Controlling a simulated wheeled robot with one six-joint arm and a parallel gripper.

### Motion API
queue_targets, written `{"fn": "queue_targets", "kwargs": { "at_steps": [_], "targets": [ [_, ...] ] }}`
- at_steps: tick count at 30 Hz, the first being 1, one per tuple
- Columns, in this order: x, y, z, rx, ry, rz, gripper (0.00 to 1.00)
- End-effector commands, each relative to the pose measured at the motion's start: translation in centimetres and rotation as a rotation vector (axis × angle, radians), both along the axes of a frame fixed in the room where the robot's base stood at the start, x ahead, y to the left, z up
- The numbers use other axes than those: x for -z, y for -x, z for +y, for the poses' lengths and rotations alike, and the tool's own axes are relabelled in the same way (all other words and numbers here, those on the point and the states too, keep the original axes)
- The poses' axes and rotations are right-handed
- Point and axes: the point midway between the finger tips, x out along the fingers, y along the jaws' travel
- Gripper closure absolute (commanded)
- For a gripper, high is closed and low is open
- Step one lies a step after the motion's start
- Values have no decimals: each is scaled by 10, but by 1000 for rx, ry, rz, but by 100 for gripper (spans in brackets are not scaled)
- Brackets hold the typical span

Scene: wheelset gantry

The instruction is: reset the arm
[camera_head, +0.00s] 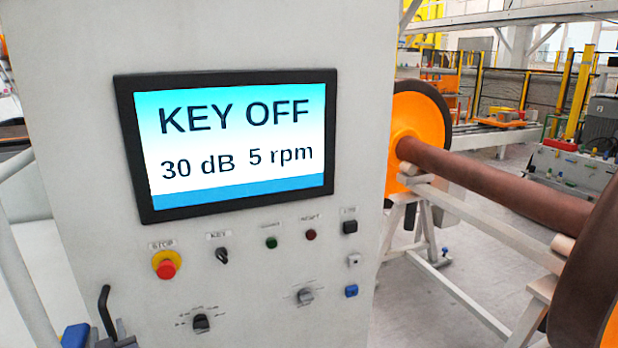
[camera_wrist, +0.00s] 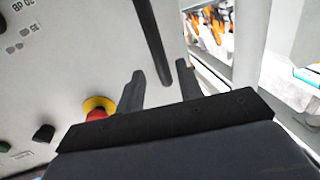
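My gripper (camera_wrist: 160,75) is open in the wrist view, its two dark fingers apart with a gap between them. A long dark rod (camera_wrist: 150,35) shows in line with this gap; I cannot tell how far beyond the fingers it lies, and no grip on it shows. The stop button also shows beside the left finger in the wrist view (camera_wrist: 97,112). Most of my arm is out of view.
The pale control cabinet (camera_head: 60,190) stands close in front. Its screen (camera_head: 235,140) reads "KEY OFF", "30 dB 5 rpm". Below are the key switch (camera_head: 222,256), buttons and knobs. To the right is a wheelset with a brown axle (camera_head: 480,185); floor shows beyond it.

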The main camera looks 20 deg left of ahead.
Motion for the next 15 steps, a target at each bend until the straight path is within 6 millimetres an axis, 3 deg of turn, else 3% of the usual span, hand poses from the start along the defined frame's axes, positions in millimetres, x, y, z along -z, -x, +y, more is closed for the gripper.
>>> {"fn": "queue_targets", "kwargs": {
  "at_steps": [15],
  "targets": [
    [0,-27,44,1,2,2,65]
  ]
}}
